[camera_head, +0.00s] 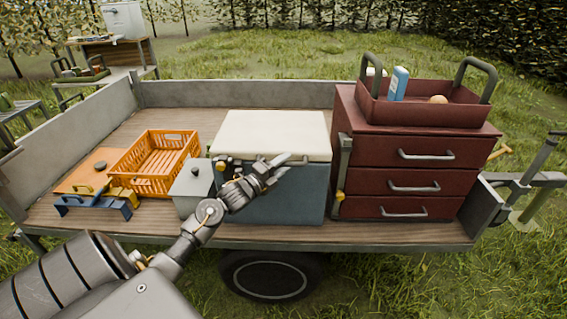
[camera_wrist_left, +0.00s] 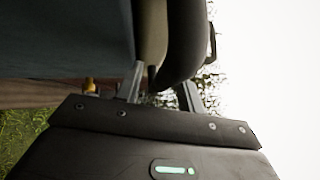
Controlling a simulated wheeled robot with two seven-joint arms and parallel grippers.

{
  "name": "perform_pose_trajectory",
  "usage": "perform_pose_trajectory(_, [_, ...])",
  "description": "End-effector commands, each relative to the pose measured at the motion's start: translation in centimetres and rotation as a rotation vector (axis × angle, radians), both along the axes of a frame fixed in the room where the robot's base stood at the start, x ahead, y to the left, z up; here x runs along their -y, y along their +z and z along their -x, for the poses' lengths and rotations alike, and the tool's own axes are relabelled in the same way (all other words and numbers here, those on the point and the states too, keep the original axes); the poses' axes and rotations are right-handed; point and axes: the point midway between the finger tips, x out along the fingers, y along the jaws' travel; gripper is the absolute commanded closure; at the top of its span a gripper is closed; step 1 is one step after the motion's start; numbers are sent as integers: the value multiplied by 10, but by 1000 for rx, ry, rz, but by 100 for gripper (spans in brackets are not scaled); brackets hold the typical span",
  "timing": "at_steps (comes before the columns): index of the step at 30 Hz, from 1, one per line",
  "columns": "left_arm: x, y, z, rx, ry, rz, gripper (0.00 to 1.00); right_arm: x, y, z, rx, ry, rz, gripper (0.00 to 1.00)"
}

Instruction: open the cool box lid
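The cool box (camera_head: 290,200) has a blue-grey body and stands on the trailer bed. Its cream lid (camera_head: 272,133) lies flat and shut on top. My left gripper (camera_head: 284,164) is at the front of the box, near the lid's front edge. In the left wrist view its two fingers (camera_wrist_left: 160,88) stand apart, with a cream edge and a dark rounded part beyond and between them. Whether the fingers touch the lid is hard to tell. The blue-grey side (camera_wrist_left: 65,38) fills the upper left there. My right gripper is not in view.
A grey lidded container (camera_head: 192,188) and an orange crate (camera_head: 155,160) stand left of the cool box. A red drawer cabinet (camera_head: 415,165) stands close on its right, with a red tray (camera_head: 425,112) on top. A low trailer wall (camera_head: 235,94) runs behind.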

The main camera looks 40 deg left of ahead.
Motion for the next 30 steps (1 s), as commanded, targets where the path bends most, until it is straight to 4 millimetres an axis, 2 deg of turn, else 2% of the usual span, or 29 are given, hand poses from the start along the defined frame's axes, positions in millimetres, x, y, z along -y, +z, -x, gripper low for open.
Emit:
perform_pose_trajectory(8, [1,0,-1,-1,-1,0,62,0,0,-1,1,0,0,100])
perform_pose_trajectory(17, [1,0,-1,-1,-1,1,100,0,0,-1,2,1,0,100])
perform_pose_trajectory(26, [1,2,-2,-3,-2,2,100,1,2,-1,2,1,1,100])
perform_pose_trajectory(30, [9,15,-9,-18,-15,15,100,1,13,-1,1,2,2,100])
